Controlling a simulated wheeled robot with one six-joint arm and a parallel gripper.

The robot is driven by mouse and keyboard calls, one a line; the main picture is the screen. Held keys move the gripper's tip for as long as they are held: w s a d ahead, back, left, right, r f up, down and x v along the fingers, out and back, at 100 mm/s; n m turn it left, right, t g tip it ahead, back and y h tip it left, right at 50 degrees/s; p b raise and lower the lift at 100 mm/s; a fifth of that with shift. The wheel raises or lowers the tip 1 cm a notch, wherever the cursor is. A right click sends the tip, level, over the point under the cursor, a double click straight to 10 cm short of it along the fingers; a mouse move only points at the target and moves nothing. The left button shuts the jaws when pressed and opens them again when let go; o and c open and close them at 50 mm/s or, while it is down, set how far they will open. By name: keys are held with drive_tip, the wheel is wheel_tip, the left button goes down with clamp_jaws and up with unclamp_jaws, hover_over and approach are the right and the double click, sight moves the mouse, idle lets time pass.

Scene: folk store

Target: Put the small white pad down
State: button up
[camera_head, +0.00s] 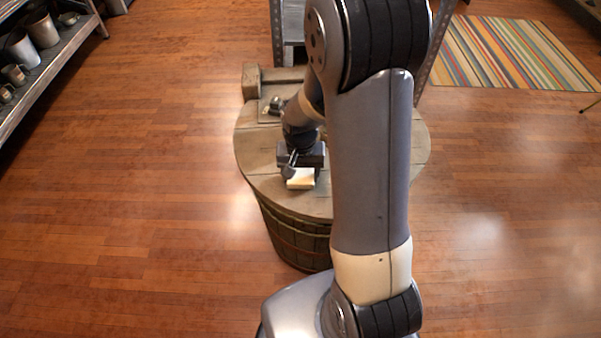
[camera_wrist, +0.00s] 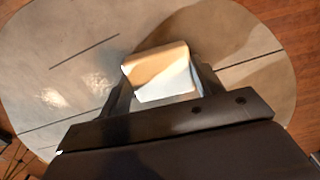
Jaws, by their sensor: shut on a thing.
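The small white pad (camera_head: 300,179) is between the fingers of my gripper (camera_head: 299,168), over the round wooden barrel top (camera_head: 270,175). In the wrist view the pad (camera_wrist: 160,72) is cream and white, held between the two dark fingers of my gripper (camera_wrist: 162,88). The gripper is shut on it. The barrel top (camera_wrist: 70,75) fills most of the wrist view behind the pad. I cannot tell whether the pad touches the wood. My arm hides the right part of the barrel top in the head view.
A wooden board with small dark items (camera_head: 272,107) lies at the back of the barrel top. The barrel top's left and front parts are clear. A shelf with metal pots (camera_head: 42,32) stands at the far left. A striped rug (camera_head: 515,52) lies at the back right.

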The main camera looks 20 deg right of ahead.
sight(301, 176)
drive_tip(key=shift+f, duration=0.1)
drive_tip(key=o, duration=1)
wheel_tip(301, 176, up, 12)
drive_tip(key=shift+r+p, duration=0.2)
drive_tip(key=shift+p, duration=0.65)
